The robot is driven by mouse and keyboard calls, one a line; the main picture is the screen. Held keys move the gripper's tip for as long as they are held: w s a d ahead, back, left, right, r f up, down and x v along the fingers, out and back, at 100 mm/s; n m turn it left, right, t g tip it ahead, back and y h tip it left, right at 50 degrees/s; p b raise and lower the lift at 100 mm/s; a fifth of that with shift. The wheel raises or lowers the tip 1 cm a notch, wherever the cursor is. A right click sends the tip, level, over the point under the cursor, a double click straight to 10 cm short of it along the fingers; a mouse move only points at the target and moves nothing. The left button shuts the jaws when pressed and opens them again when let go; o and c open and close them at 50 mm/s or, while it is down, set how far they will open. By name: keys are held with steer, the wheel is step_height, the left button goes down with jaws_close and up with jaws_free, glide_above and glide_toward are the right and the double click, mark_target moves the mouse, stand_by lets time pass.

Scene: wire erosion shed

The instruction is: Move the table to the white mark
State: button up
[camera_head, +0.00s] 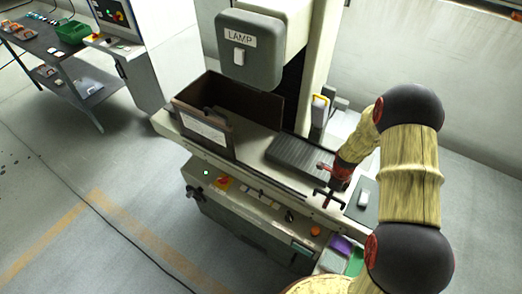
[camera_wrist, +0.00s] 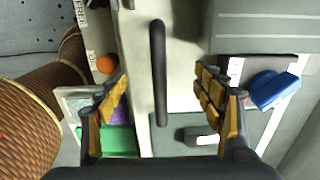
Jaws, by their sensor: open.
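The machine's table (camera_head: 252,152) is a long pale slab that carries a ribbed grey plate (camera_head: 300,157) and a brown open-topped box. A black bar handle (camera_wrist: 158,72) shows in the wrist view, upright in the picture and between my fingers. My gripper (camera_head: 334,176) is over the right end of the table in the head view, near a black cross-shaped handle (camera_head: 327,198). In the wrist view my gripper (camera_wrist: 161,100) is open, with yellow-padded fingers apart on both sides of the bar; contact is not visible. I cannot clearly make out the white mark.
The brown box (camera_head: 215,115) stands on the table's left part, below the grey head marked LAMP (camera_head: 250,50). Front controls include an orange knob (camera_head: 315,231). A purple and a green tray (camera_head: 355,262) sit at the right front. A side bench (camera_head: 55,45) stands far left; floor is clear between.

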steer(key=shift+r+p, duration=1.9)
steer(key=shift+r, duration=1.85)
steer(key=shift+s+n, duration=0.1)
steer(key=shift+n, duration=0.5)
steer(key=shift+s+a+n, duration=0.1)
steer(key=shift+s+n, duration=0.25)
steer(key=shift+n, duration=0.45)
steer(key=s+a+r+n+t+b, duration=0.2)
steer(key=s+a+r+n+b, duration=0.4)
steer(key=s+r+n+b, duration=0.3)
steer(key=s+a+r+n+t+b, duration=0.3)
steer(key=s+a+r+n+b, duration=0.2)
steer(key=s+r+n+b, duration=0.4)
steer(key=s+n+b, duration=0.3)
steer(key=n+b, duration=0.1)
steer(key=b, duration=0.1)
steer(key=shift+a+r+t, duration=0.3)
steer(key=shift+a+r, duration=0.05)
steer(key=shift+r, duration=0.05)
